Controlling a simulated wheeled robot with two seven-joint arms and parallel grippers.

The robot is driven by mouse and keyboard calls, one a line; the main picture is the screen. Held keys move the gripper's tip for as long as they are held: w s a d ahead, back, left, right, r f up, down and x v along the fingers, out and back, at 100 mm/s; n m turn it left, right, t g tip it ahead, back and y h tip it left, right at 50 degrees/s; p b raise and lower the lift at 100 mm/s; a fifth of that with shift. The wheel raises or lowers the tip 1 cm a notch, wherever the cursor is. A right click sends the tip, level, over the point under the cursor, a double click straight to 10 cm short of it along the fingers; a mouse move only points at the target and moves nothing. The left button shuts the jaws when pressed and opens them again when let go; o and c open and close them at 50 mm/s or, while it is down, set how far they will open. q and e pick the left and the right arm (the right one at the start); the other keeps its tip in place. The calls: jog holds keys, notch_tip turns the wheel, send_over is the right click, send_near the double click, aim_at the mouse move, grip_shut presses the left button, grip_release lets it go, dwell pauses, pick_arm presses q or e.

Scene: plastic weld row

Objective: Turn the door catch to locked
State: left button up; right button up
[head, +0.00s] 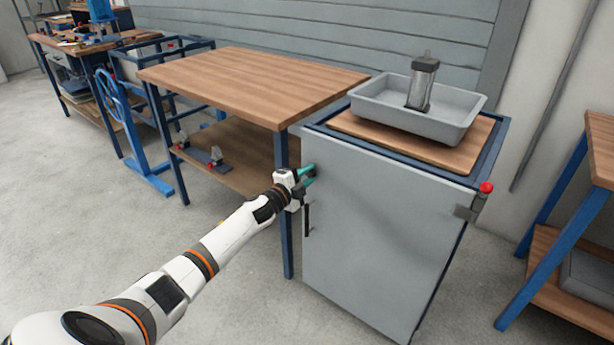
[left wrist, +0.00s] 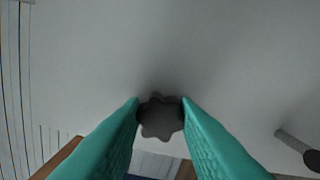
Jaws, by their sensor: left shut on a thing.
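The grey cabinet door (head: 385,235) stands shut at the front of the blue-framed cabinet. My left gripper (head: 309,175) is at the door's upper left edge. Its teal fingers are shut on a dark lobed knob (left wrist: 160,117), which I take to be the door catch, close to the door face. In the head view the fingers hide the knob. I cannot tell which way the catch is turned. My right gripper is in neither view.
A black bar handle (head: 307,220) hangs just below my left gripper. A red-knobbed bracket (head: 486,187) sits at the door's upper right. A grey tray (head: 440,130) with a metal cylinder (head: 422,85) stands on the cabinet. A wooden table (head: 255,82) stands to the left.

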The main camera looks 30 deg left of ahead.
pick_arm(q)
jog(key=o, duration=1)
jog(key=shift+c, duration=0.2)
jog(key=shift+s, duration=0.2)
jog(key=s+p, duration=0.2)
jog(key=s, duration=0.9)
jog(key=shift+s+a, duration=0.3)
jog(key=shift+a, duration=0.15)
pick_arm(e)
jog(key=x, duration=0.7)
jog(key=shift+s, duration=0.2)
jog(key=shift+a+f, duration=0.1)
